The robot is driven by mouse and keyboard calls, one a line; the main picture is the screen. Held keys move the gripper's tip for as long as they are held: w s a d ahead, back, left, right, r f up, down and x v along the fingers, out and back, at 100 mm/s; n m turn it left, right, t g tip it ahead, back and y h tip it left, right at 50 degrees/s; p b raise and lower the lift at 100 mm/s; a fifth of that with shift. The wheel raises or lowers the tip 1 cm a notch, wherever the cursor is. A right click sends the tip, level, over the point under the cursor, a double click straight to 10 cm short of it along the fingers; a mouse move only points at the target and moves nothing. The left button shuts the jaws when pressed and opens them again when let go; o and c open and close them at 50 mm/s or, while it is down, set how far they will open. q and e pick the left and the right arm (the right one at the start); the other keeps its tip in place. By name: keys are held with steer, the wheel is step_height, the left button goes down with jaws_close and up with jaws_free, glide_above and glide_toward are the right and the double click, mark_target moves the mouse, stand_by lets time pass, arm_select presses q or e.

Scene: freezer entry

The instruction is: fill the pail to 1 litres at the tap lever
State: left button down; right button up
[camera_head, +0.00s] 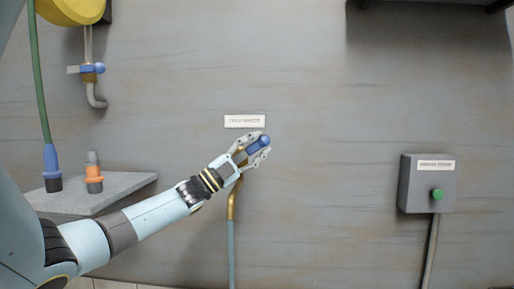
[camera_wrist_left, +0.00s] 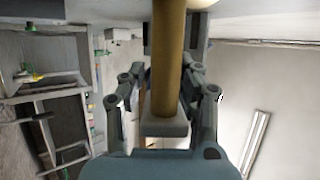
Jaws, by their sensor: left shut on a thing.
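My left gripper (camera_head: 258,148) reaches to the wall and is shut on a blue lever (camera_head: 259,144) just below a small white sign. A brass pipe (camera_head: 232,205) bends down from behind the gripper into a blue-grey pipe or hose. In the left wrist view, a brass-coloured bar (camera_wrist_left: 169,60) runs between the fingers of my left gripper (camera_wrist_left: 165,105). A second tap with a blue lever (camera_head: 92,68) and a grey spout is on the wall at upper left. No pail shows clearly in either view. My right gripper is not in view.
A grey shelf (camera_head: 130,188) at left bears an orange-and-grey fitting (camera_head: 94,172) and a blue fitting (camera_head: 52,168) on a green hose. A yellow round thing (camera_head: 70,10) is at top left. A grey box (camera_head: 427,185) with a green button is on the right wall.

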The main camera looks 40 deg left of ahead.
arm_select(q)
steer(key=c, duration=1)
jaws_free()
steer(key=shift+c, duration=0.2)
steer(key=v, duration=1.2)
steer(key=shift+a+f, duration=0.1)
